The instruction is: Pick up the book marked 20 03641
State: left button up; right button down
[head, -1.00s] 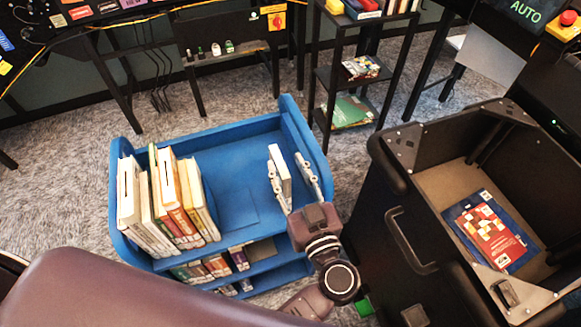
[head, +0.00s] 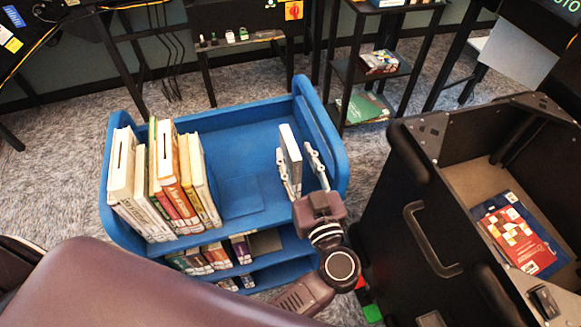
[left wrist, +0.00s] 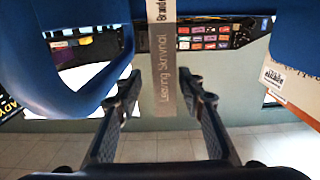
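A white book (head: 291,152) stands upright and alone at the right end of the blue cart's top shelf. My left gripper (head: 299,160) is open, with one finger on each side of this book; the right finger shows a gap to it. In the left wrist view, a grey spine with a white top (left wrist: 165,70) hangs between the two open fingers (left wrist: 167,95), a little beyond their tips. I cannot read the number 20 03641 on any book. A row of books (head: 160,185) stands at the left of the same shelf. My right gripper is not in view.
The blue cart (head: 332,135) has a raised right end wall close beside my left gripper. A lower shelf holds more books (head: 205,258). A black bin (head: 395,215) with books inside (head: 517,232) stands to the right. The shelf's middle (head: 240,150) is clear.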

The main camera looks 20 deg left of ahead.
aim_at(288, 143)
pick_arm(q)
jog(key=b+x, duration=0.3)
jog(key=x, duration=0.1)
jog(key=shift+s+a+f, duration=0.1)
jog(key=shift+a+f, duration=0.15)
jog(key=shift+a, duration=0.05)
jog(key=shift+w+a+r, duration=0.1)
jog(key=shift+w+a, duration=0.15)
jog(key=shift+w, duration=0.2)
jog(key=shift+r, duration=0.1)
jog(key=shift+c, duration=0.9)
grip_shut()
